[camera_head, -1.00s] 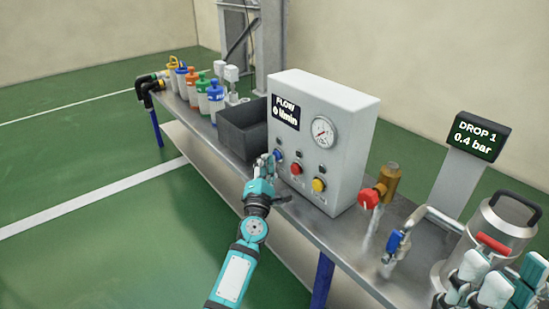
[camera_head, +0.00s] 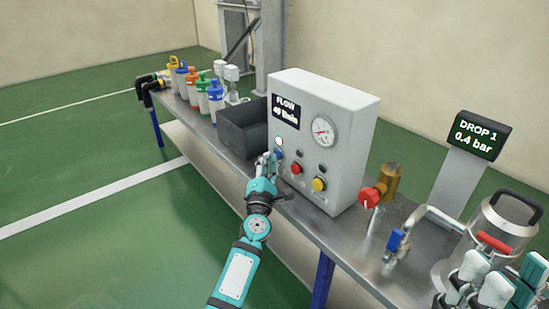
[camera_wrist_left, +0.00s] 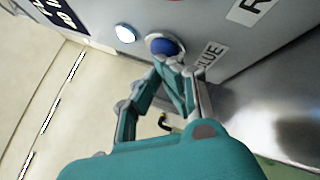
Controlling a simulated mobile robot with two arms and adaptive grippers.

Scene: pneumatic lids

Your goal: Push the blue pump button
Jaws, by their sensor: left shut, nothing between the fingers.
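The blue pump button (camera_head: 279,154) is on the front of the grey control box (camera_head: 340,150), left of a red button (camera_head: 296,168) and a yellow button (camera_head: 319,184). My left gripper (camera_head: 267,159) is shut and empty, its fingertips at the blue button. In the left wrist view the blue button (camera_wrist_left: 163,46) sits in a pale ring, and the fingertips (camera_wrist_left: 168,64) overlap its lower edge. The lamp (camera_wrist_left: 125,33) beside it glows white. The flow display (camera_head: 286,110) appears to read 40 l/min. My right gripper (camera_head: 490,282) is partly visible at the lower right corner.
A dark open bin (camera_head: 243,130) stands left of the box, with several coloured bottles (camera_head: 203,92) beyond. A red-handled valve (camera_head: 370,198), a blue-handled tap (camera_head: 396,242) and a metal canister (camera_head: 497,225) are to the right. The green floor is clear.

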